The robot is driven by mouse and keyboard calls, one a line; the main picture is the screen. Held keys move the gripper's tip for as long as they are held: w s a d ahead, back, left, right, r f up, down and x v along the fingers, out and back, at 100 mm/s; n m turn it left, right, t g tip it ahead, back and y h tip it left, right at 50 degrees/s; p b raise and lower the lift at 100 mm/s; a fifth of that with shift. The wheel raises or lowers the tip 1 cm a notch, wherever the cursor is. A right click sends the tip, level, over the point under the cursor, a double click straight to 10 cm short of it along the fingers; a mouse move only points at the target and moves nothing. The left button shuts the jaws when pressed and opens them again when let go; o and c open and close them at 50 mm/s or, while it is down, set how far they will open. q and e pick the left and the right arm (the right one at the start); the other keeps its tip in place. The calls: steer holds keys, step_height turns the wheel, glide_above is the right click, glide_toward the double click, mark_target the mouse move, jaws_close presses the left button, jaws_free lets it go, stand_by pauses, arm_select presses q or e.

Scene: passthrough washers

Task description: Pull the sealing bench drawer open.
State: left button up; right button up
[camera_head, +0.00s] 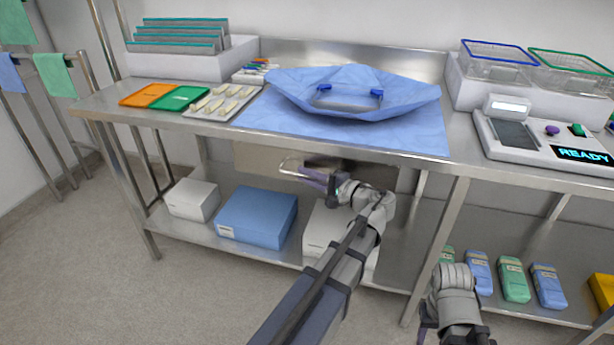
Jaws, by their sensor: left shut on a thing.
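The sealing bench drawer (257,158) is a beige-grey front panel under the steel bench's front edge. It looks about flush with the edge, and my gripper and arm cover part of it. Its handle (288,165) is a pale metal loop on the front. My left gripper (309,175) reaches in from the right of the handle and is shut on it. My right gripper (427,328) hangs low at the bottom, right of centre, partly cut off; its jaws are not clear.
The steel bench top (115,103) carries a blue wrapped bundle (350,80), colored cards and a READY device (540,135). Boxes (257,214) stand on the lower shelf beneath the drawer. Blue and green packs (513,280) lie at right. Floor in front is clear.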

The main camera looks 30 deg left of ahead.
arm_select(q)
jaws_close()
stand_by(0.8)
steer(key=shift+s, duration=0.15)
arm_select(e)
steer(key=shift+s, duration=0.1)
